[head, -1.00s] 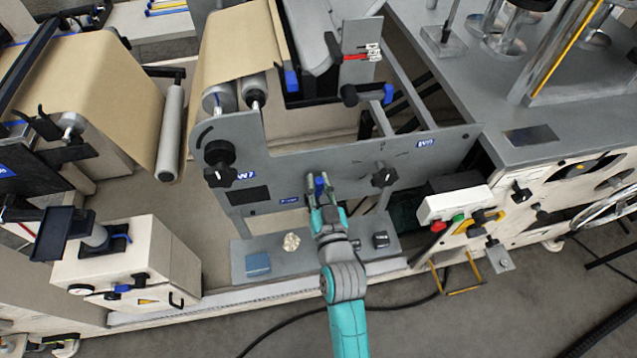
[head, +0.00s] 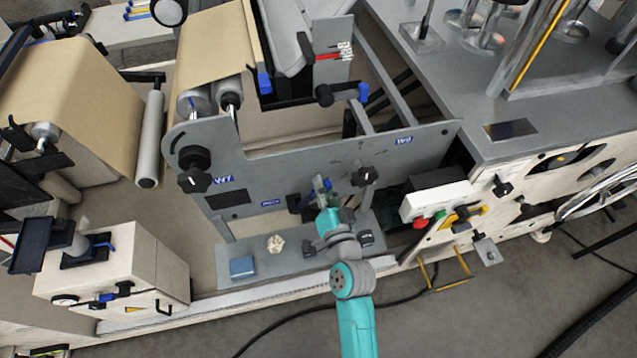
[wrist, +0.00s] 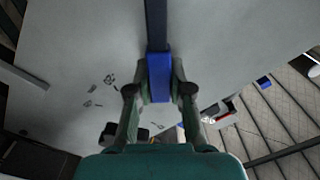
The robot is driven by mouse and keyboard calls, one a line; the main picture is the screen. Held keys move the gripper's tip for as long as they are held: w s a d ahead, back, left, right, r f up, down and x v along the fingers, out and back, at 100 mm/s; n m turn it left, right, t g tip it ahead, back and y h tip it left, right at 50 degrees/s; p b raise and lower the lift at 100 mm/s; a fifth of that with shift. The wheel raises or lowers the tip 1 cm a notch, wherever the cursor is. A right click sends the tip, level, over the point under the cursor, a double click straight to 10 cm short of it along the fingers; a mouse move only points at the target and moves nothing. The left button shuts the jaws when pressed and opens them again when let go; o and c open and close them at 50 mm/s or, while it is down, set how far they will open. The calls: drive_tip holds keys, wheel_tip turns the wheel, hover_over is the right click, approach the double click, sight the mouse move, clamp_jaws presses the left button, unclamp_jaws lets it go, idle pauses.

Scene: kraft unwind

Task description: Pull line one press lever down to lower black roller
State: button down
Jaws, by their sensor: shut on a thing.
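The press lever has a dark bar and a blue grip (wrist: 159,80). In the wrist view the grip lies between my two green fingers, which press on it from both sides. In the head view my gripper (head: 325,187) is at the front of the grey panel, right of a small blue label (head: 270,203). Dark and blue lever parts (head: 307,200) show beside my gripper, and the rest is partly hidden by it.
Black star knobs stand on the panel, one at left (head: 195,180) and one just right of my gripper (head: 365,176). A blue box (head: 242,267) and a pale knobbly object (head: 275,243) lie on the ledge below. A white control box (head: 437,201) is at right.

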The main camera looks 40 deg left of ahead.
wheel_tip(320, 180, down, 8)
drive_tip(key=w+d+m, duration=0.2)
drive_tip(key=m, duration=0.7)
drive_tip(key=shift+w+d+m, duration=0.15)
drive_tip(key=shift+w+m, duration=0.15)
drive_tip(key=c, duration=1.1)
unclamp_jaws()
drive_tip(key=shift+o, duration=0.3)
drive_tip(key=v, duration=1.2)
